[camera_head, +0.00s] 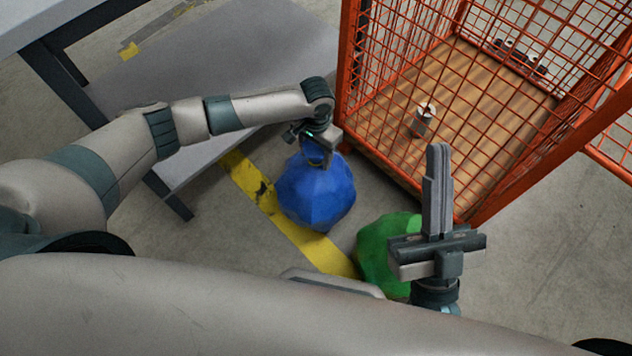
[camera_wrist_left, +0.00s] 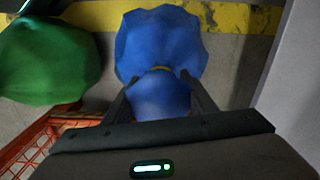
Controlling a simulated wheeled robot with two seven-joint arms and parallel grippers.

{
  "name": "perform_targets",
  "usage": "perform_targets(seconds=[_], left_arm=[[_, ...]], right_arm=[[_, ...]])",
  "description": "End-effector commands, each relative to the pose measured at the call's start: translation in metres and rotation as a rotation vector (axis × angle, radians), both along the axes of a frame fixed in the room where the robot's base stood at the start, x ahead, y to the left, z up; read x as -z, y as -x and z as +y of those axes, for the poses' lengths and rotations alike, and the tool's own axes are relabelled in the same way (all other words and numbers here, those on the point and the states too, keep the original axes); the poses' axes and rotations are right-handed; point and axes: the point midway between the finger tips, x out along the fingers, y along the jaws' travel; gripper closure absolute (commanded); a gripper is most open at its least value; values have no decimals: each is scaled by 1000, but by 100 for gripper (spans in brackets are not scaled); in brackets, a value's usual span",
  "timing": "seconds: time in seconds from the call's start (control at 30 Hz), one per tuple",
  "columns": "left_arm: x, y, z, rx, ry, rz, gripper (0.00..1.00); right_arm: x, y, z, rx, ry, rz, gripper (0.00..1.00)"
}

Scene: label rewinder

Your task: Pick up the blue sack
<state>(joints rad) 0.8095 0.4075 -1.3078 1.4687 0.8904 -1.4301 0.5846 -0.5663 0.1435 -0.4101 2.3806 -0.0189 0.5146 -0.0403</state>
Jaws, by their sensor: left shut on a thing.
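The blue sack (camera_head: 316,192) is a faceted, rounded bag below my left gripper, beside the orange cage. My left gripper (camera_head: 322,152) is shut on the sack's narrower top. In the left wrist view the blue sack (camera_wrist_left: 160,50) has its neck between the two fingers of my left gripper (camera_wrist_left: 160,88). I cannot tell whether the sack touches the floor. My right gripper (camera_head: 437,150) points up at the right, its fingers close together with nothing visible between them.
A green sack (camera_head: 383,250) lies right of the blue one, partly hidden by my right gripper; it also shows in the left wrist view (camera_wrist_left: 45,65). An orange mesh cage (camera_head: 345,75) with a wooden floor stands at the right. A grey table (camera_head: 215,60) is behind my left arm. A yellow line (camera_head: 300,238) crosses the floor.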

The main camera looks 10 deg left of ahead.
Motion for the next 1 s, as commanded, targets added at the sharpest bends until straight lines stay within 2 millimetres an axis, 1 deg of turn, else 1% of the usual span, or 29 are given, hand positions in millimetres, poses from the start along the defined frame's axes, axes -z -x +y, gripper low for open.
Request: perform_targets(seconds=[0.27, 0.47, 0.53, 0.63, 0.8, 1.0], left_arm=[[-8, -1, -1, 0, 2, -2, 100], [-28, -2, -1, 1, 4, -4, 100], [-38, -1, -1, 1, 2, -2, 100], [-56, -2, -1, 1, 4, -4, 100], [-72, -1, -1, 1, 2, -2, 100], [-90, -1, -1, 1, 2, -2, 100]], right_arm=[[-1, -1, 1, -1, 3, 9, 100], [8, 0, 8, -13, 20, 80, 100], [25, 4, 16, -34, 40, 156, 100], [38, 5, 22, -46, 63, 233, 100], [55, -9, 22, -42, 102, 332, 100], [74, -20, 21, -42, 139, 439, 100]])
